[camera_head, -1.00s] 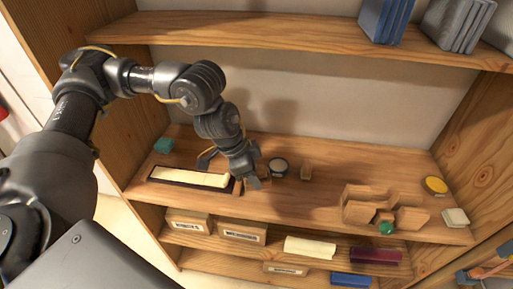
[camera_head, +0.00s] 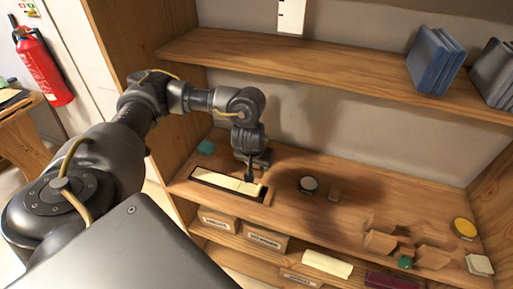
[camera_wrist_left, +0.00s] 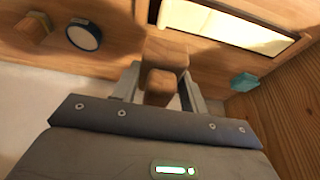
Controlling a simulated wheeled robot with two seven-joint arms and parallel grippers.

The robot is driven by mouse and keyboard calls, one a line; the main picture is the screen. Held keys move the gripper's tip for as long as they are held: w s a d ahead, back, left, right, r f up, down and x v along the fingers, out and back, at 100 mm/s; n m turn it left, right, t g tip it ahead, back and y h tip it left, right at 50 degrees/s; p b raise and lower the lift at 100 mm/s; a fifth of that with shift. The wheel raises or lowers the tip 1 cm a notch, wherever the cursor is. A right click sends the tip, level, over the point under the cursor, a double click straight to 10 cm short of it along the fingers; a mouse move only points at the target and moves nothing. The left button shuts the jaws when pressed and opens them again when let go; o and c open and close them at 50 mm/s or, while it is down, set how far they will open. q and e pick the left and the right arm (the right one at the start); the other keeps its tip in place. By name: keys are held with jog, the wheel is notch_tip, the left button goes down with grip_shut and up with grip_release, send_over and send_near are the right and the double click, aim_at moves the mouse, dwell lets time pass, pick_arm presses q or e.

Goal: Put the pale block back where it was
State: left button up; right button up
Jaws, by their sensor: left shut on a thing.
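My left gripper (camera_head: 250,180) points down at the right end of a dark-rimmed tray (camera_head: 213,191) on the middle shelf. In the left wrist view its fingers (camera_wrist_left: 160,90) are shut on a brown wooden block (camera_wrist_left: 160,84). A second wooden piece (camera_wrist_left: 166,51) shows just beyond it; I cannot tell whether the two touch. Cream pieces (camera_head: 218,180) lie in the tray, and the cream surface also shows in the wrist view (camera_wrist_left: 225,27). I cannot tell which piece is the pale block. My right gripper is not in view.
Several wooden pieces (camera_head: 380,242) stand at the right. The upper shelf (camera_head: 300,58) overhangs the arm.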

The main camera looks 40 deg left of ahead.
pick_arm(q)
jog(key=w+a+f+b, duration=0.1)
jog(key=w+f+b, duration=0.1)
jog(key=b, duration=0.1)
jog(key=shift+a, duration=0.4)
jog(key=w+a+f+b, duration=0.2)
jog(key=w+a+f, duration=0.1)
jog(key=w+a+f+b, duration=0.3)
jog(key=w+f, duration=0.1)
jog(key=shift+w+a+b, duration=0.2)
jog(key=shift+a+b, duration=0.05)
jog(key=shift+b, duration=0.1)
jog(key=shift+w+a+f, duration=0.1)
jog(key=shift+w+a, duration=0.15)
jog(key=shift+w, duration=0.05)
notch_tip(320, 180, down, 3)
jog(key=shift+w+a+f+b, duration=0.1)
jog(key=shift+b, duration=0.95)
jog(key=shift+w+a+f, duration=0.1)
jog(key=shift+f, duration=0.2)
jog(key=shift+r, duration=0.1)
